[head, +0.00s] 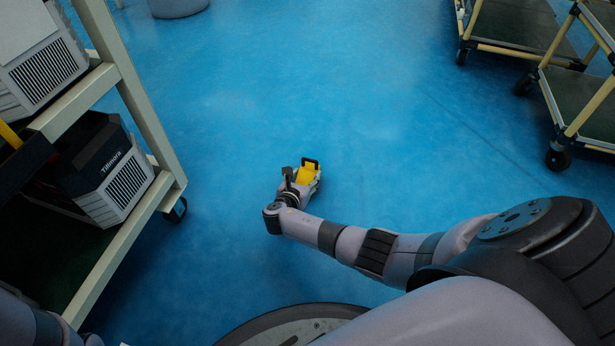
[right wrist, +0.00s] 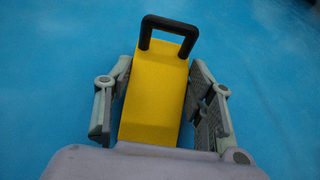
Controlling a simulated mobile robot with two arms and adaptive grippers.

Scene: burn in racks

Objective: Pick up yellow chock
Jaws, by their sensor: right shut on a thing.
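The yellow chock (head: 306,174) is a yellow block with a black loop handle at one end. In the head view it is at the middle of the picture, over the blue floor, at the end of my right arm. In the right wrist view the chock (right wrist: 153,100) lies between the two grey fingers, with its handle at the far end. My right gripper (right wrist: 160,95) is shut on the chock. In the head view my right gripper (head: 305,176) partly covers it. I cannot tell whether the chock touches the floor. My left gripper is not in view.
A wheeled rack (head: 120,62) with grey and black boxed units, one labelled Tillmora (head: 112,175), stands at the left. Wheeled carts (head: 566,132) stand at the upper right. A grey round object (head: 178,6) is at the top. The blue floor (head: 330,80) between is clear.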

